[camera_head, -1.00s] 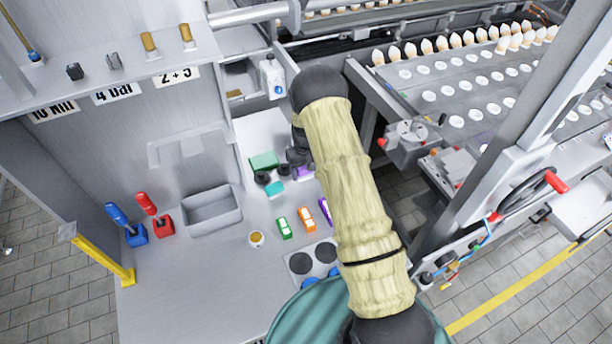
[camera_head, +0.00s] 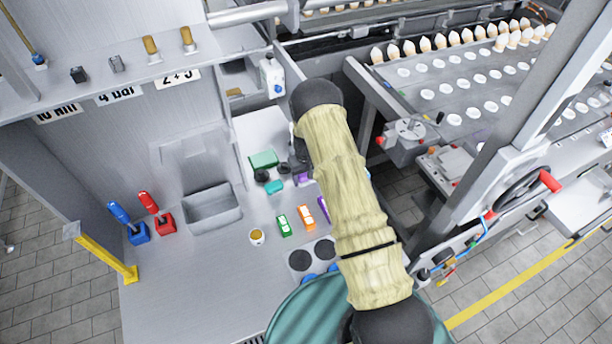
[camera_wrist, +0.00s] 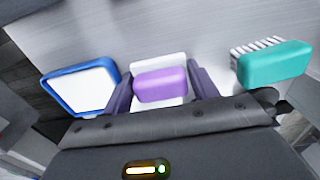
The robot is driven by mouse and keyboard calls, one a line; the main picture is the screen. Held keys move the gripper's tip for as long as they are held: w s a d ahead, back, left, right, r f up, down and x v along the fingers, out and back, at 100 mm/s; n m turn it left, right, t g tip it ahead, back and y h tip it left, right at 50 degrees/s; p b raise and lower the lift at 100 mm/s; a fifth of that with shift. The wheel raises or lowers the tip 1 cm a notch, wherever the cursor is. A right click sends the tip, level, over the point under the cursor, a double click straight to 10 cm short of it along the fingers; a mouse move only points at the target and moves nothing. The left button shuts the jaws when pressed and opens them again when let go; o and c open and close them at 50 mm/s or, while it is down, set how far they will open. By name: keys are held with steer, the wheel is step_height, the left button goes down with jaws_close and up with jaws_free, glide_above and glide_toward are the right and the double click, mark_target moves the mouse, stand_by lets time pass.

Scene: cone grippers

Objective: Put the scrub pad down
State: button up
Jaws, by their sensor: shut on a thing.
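The scrub pad appears to be the purple block (camera_wrist: 160,84) between my gripper's fingers in the wrist view, with white showing above and below it. I cannot tell whether that white is part of it. My gripper (camera_wrist: 161,92) is shut on it, with a dark finger at each side. In the head view the purple pad (camera_head: 305,174) shows as a small patch beside my arm. My gripper (camera_head: 300,158) is mostly hidden there behind my forearm. Whether the pad touches the worktop cannot be told.
A teal brush (camera_wrist: 273,66) lies to the right and a blue-rimmed white item (camera_wrist: 80,87) to the left in the wrist view.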

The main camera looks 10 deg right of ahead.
steer(key=o, duration=0.8)
steer(key=shift+f, duration=0.1)
steer(key=shift+c, duration=0.2)
step_height(320, 180, up, 12)
steer(key=b, duration=0.3)
steer(key=s+r+m+t, duration=0.1)
steer(key=s+r, duration=0.6)
steer(key=s, duration=0.6)
steer(key=s+r+m+t, duration=0.1)
steer(key=s+r, duration=0.7)
steer(key=s, duration=0.6)
steer(key=shift+t+b, duration=0.3)
steer(key=shift+b, duration=0.05)
